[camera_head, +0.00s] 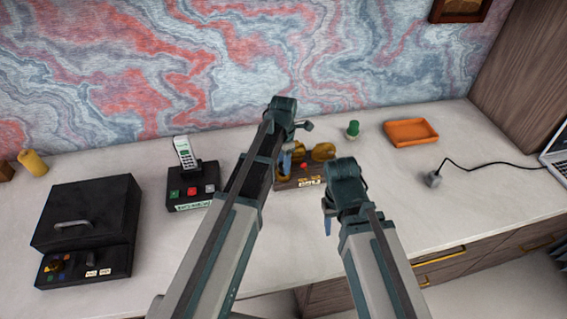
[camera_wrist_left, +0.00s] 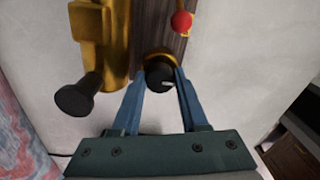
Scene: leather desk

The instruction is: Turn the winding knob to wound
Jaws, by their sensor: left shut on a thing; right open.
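The winding knob (camera_wrist_left: 158,74) is black with a pale mark and a gold collar, on the side of a dark wooden device. My left gripper (camera_wrist_left: 163,80) has its two blue fingers on either side of this knob, shut on it. In the head view, the device (camera_head: 312,183) is a wooden box with brass parts, a red button and small labels, partly hidden by my left arm. My left gripper (camera_head: 286,162) points down at its left end; the knob is hidden there. My right gripper (camera_head: 328,222) is open and empty in front of the device.
A black phone base (camera_head: 190,200) stands left of the device, a black lidded box (camera_head: 90,225) further left. A green object (camera_head: 353,130), an orange tray (camera_head: 411,132) and a grey corded object (camera_head: 434,180) are to the right. In the wrist view, a black-ended crank (camera_wrist_left: 78,98) is beside the fingers.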

